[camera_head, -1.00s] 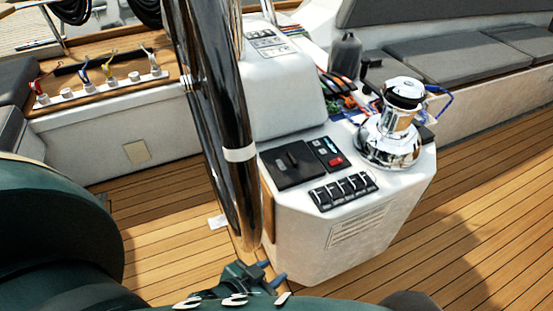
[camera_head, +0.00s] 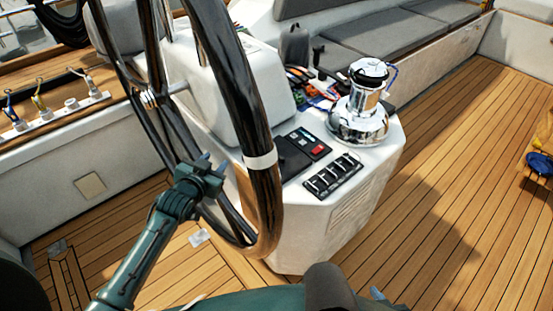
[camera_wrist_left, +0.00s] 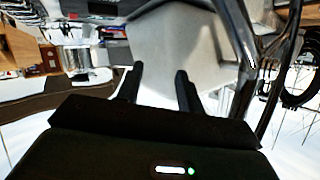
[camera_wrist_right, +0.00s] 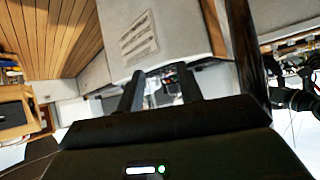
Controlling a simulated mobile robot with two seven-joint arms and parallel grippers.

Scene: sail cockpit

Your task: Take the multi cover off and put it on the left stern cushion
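A pale grey-white block (camera_head: 220,88) stands on the helm console behind the wheel; I cannot tell whether it is the multi cover. A pale block (camera_wrist_left: 175,45) also shows beyond my left fingers in the left wrist view. My left gripper (camera_head: 207,165) is beside the wheel's left side, open and empty. Grey cushions (camera_head: 370,38) lie on the back bench; I cannot identify the left stern cushion.
The black steering wheel (camera_head: 262,205) stands close in front of the console (camera_head: 320,220). A chrome winch (camera_head: 360,115) and switches (camera_head: 332,176) are on the console. A white seat side (camera_head: 90,160) is at left. Open teak floor (camera_head: 460,180) lies right.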

